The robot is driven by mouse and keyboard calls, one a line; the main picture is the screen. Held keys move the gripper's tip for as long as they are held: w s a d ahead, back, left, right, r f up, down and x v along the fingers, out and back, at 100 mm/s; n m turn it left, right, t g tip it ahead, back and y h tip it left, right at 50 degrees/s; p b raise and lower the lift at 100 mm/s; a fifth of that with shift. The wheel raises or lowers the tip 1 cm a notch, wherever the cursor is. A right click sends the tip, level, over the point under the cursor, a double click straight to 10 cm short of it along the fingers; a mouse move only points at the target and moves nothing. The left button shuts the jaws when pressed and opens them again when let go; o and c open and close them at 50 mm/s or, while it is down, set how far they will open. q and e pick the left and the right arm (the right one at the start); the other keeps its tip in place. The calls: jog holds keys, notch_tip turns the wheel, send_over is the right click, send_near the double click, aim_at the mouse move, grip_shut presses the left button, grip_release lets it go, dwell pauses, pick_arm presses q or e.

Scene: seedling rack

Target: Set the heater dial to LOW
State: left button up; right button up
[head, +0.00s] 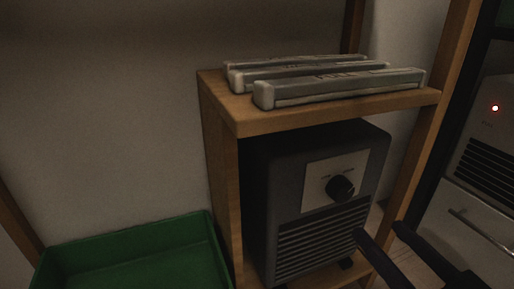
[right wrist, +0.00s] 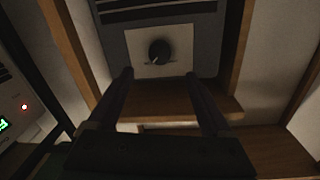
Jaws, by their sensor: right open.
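The heater (head: 270,194) is a dark grey box standing inside a wooden shelf unit. Its round black dial (head: 340,188) sits on a pale plate (head: 318,180) on the upper front, above a slatted grille. The dial also shows in the right wrist view (right wrist: 159,51), with a pale pointer mark; the labels are too small to read. My right gripper (head: 378,232) is at the lower right of the heater, open and empty, with its fingers apart from the dial. In the right wrist view the dial lies beyond and between the two fingertips (right wrist: 160,76). My left gripper is not in view.
Several grey bars (head: 340,88) lie on the wooden shelf top (head: 290,118) above the heater. A green tray (head: 130,255) is at the lower left. Wooden posts (head: 425,135) flank the heater. A white appliance (head: 480,195) with a red light stands at the right.

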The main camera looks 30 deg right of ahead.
aim_at(345, 194)
jog(key=w+b, duration=0.1)
jog(key=w, duration=0.2)
jog(key=w+d+b, duration=0.1)
jog(key=w, duration=0.2)
jog(key=w+b, duration=0.2)
jog(key=shift+w+d+f, duration=0.15)
jog(key=shift+w+d, duration=0.1)
jog(key=shift+w, duration=0.15)
jog(key=shift+w+d, duration=0.1)
jog(key=shift+w, duration=0.4)
grip_shut()
